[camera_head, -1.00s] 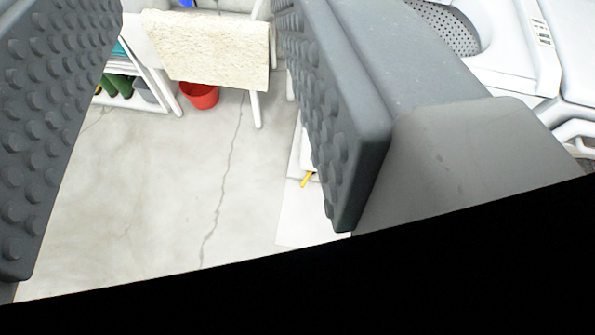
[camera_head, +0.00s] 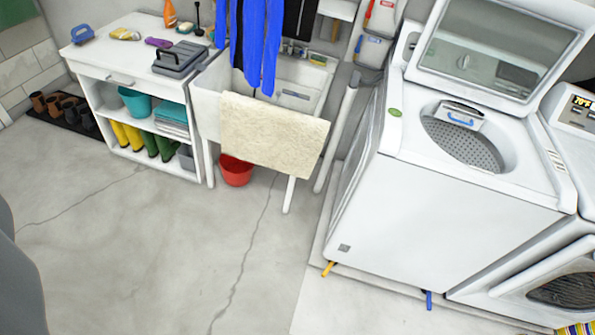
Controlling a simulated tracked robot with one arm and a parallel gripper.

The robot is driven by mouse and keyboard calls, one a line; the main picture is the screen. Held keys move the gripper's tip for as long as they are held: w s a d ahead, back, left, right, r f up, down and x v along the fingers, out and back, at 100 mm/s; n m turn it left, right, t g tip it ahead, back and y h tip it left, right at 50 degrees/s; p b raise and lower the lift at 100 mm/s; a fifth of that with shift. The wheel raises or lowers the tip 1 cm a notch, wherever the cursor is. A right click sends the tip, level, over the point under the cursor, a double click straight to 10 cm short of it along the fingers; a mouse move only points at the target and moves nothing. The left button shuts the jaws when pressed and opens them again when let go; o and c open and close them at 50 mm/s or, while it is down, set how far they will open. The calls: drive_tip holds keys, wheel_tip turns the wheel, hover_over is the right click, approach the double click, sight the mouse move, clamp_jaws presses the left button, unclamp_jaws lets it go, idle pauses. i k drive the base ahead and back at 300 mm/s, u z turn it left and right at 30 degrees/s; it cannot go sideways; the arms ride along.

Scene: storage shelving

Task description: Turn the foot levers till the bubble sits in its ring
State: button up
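A white top-loading washer (camera_head: 440,220) stands at the right with its lid up. A small round green spot (camera_head: 395,113), which looks like the bubble level, sits on the left rear of its top; the bubble and ring are too small to make out. A yellow-orange foot lever (camera_head: 328,268) sticks out under its near left corner. A blue foot lever (camera_head: 429,299) sticks out under its front, further right. A dark grey rounded part of mine, perhaps my gripper (camera_head: 14,270), shows at the left edge, far from the levers. Its fingertips are not clearly visible.
A white sink (camera_head: 210,97) with a cream mat over its front stands left of the washer. A red bucket (camera_head: 236,170) is under it. A front-loading machine (camera_head: 548,280) adjoins the washer on the right. The concrete floor in front is open.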

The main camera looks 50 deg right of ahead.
sight(332, 263)
drive_tip(key=u, duration=0.95)
drive_tip(key=k, duration=0.55)
drive_tip(key=z, duration=2.4)
